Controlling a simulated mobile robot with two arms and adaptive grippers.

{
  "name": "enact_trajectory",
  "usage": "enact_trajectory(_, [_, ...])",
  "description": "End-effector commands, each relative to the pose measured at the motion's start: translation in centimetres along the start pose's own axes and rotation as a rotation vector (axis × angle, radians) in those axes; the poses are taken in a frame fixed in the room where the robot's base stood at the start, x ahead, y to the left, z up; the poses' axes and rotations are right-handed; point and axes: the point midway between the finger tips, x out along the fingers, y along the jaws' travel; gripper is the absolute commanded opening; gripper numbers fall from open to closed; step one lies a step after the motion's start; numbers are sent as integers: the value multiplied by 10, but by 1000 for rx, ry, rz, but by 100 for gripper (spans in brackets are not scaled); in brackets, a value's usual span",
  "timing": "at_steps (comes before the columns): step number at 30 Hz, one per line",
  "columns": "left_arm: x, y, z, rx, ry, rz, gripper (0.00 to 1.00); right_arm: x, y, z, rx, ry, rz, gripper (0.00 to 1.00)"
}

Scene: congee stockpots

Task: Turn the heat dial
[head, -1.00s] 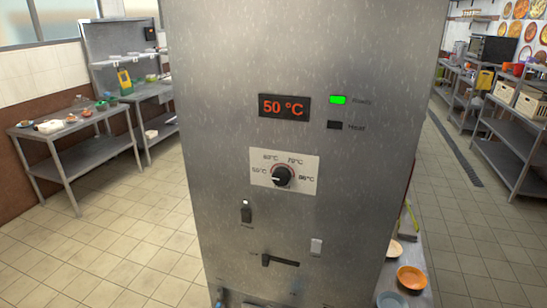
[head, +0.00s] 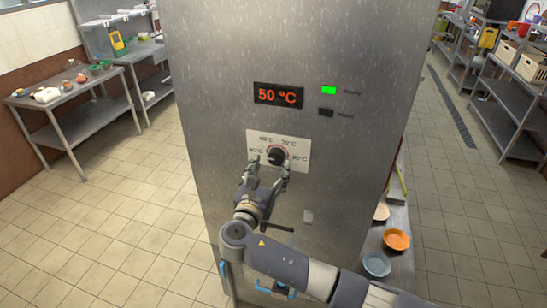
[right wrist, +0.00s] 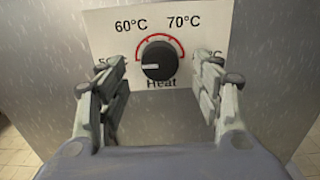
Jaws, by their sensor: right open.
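The heat dial (head: 277,156) is a black knob with a white pointer line on a white plate (head: 300,140) on the front of a tall steel cabinet (head: 350,60). In the right wrist view the dial (right wrist: 159,61) has its pointer to the left, near the lowest mark, and a red arc above it. My right gripper (head: 271,165) is at the plate, its fingers apart on either side of the dial. In the right wrist view the open right gripper (right wrist: 164,85) shows a gap between each finger and the dial. My left gripper is out of view.
The display (head: 278,95) reads 50 °C. The green Ready light (head: 328,90) is lit; the Heat light (head: 326,113) is dark. Bowls (head: 397,240) stand on a side counter to the right. Steel tables (head: 75,110) stand at left, with tiled floor between.

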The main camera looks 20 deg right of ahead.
Motion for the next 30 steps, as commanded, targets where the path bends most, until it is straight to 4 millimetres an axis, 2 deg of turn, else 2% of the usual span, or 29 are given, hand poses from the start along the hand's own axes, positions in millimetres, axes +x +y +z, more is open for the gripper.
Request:
enact_trajectory(3, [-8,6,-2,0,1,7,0,17,0,2,-1,1,-2,60])
enact_trajectory(7, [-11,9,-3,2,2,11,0,28,0,1,0,0,-1,60])
enact_trajectory(18, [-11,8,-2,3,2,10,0,34,0,-1,1,2,0,60])
enact_trajectory(19, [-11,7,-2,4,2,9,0,34,0,-1,1,2,0,58])
enact_trajectory(24, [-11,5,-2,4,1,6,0,34,0,-1,1,2,0,20])
enact_trajectory(25, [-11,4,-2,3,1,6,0,34,0,-1,1,2,0,15])
enact_trajectory(30, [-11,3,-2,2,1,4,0,34,0,-1,3,2,0,15])
